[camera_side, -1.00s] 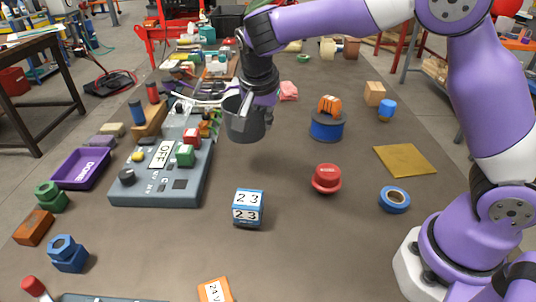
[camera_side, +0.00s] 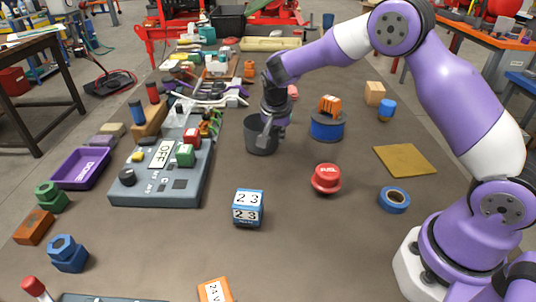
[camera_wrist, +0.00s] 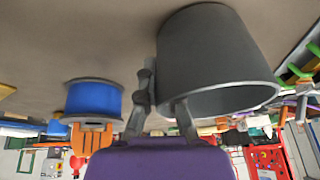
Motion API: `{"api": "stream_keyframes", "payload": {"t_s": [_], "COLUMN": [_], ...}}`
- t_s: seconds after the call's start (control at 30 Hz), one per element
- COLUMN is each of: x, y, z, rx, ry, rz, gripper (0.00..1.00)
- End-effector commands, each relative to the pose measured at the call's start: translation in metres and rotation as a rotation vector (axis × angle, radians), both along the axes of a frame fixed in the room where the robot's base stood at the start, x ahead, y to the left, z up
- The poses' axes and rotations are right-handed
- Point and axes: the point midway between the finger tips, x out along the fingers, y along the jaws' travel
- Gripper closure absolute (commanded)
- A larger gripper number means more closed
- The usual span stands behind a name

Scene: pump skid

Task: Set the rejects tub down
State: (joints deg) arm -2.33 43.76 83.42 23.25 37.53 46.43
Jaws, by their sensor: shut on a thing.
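The rejects tub is a dark grey round tub (camera_side: 259,137) in the middle of the table in the side view, upright and open at the top. Its wall and rim fill the upper right of the wrist view (camera_wrist: 208,58), which looks upside down. My gripper (camera_side: 269,126) is at the tub's right side, shut on its wall; its fingers (camera_wrist: 165,105) show against the rim in the wrist view. The tub's base is at or very near the table top; I cannot tell whether it touches. No label shows on it.
A blue spool (camera_side: 326,128) with an orange clip on top stands close to the right. The grey control panel (camera_side: 160,185) and a mess of cables (camera_side: 215,97) lie to the left. A red button (camera_side: 326,178) and a date block (camera_side: 248,207) are nearer the front, with bare table between.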

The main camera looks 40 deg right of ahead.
Motion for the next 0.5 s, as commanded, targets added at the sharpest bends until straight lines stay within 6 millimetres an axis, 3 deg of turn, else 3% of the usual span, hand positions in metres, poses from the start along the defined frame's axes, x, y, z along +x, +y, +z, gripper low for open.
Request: {"api": "stream_keyframes", "payload": {"t_s": [0.13,0.2,0.5], "x": [0.0002,-0.0001,-0.0001], "y": [0.0,0.0001,0.0002], "z": [-0.0029,-0.0026,-0.0025], "rx": [0.0,0.0,0.0], "ry": [0.0,0.001,0.001], "rz": [0.0,0.0,0.0], "gripper": [1.0,0.63,0.63]}}
